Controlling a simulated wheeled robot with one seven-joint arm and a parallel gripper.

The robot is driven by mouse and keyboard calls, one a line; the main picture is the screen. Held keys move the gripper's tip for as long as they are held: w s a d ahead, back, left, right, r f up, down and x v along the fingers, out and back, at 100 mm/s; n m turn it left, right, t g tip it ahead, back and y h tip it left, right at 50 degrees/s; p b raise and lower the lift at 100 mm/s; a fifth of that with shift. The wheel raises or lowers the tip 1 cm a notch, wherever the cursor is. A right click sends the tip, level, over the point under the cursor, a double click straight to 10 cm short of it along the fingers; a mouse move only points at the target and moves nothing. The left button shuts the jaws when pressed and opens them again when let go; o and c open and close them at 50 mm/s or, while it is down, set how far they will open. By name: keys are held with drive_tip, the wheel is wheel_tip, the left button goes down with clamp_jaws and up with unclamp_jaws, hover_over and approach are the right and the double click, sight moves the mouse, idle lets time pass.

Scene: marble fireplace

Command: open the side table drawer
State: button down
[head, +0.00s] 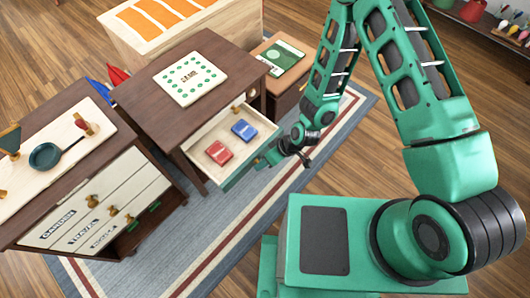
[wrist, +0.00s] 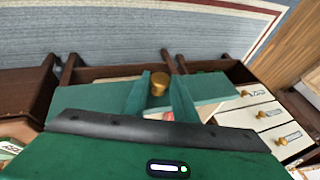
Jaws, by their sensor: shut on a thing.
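The side table (head: 150,92) is dark brown wood and stands in the middle of the head view. Its drawer (head: 196,139) is pulled out, with a pale interior and a green front (head: 236,180). A red box (head: 219,153) and a blue box (head: 244,130) lie inside it. My gripper (head: 281,154) is at the drawer front, partly hidden by its own wrist. In the wrist view, a brass knob (wrist: 159,84) sits between the two green fingers of my gripper, which is shut on it. The green drawer front also shows there (wrist: 95,98).
A brown cabinet (head: 160,213) with labelled white drawers stands at left, bearing a pan (head: 45,156). A white board (head: 190,78) lies on the side table. A small cabinet (head: 281,100) stands behind. Striped rug (head: 215,240) is clear in front.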

drive_tip(key=shift+d, duration=0.3)
drive_tip(key=c, duration=1.4)
unclamp_jaws()
drive_tip(key=shift+c, duration=0.2)
drive_tip(key=shift+r, duration=0.1)
drive_tip(key=v, duration=1)
drive_tip(key=shift+d+r, duration=0.25)
drive_tip(key=shift+r, duration=0.05)
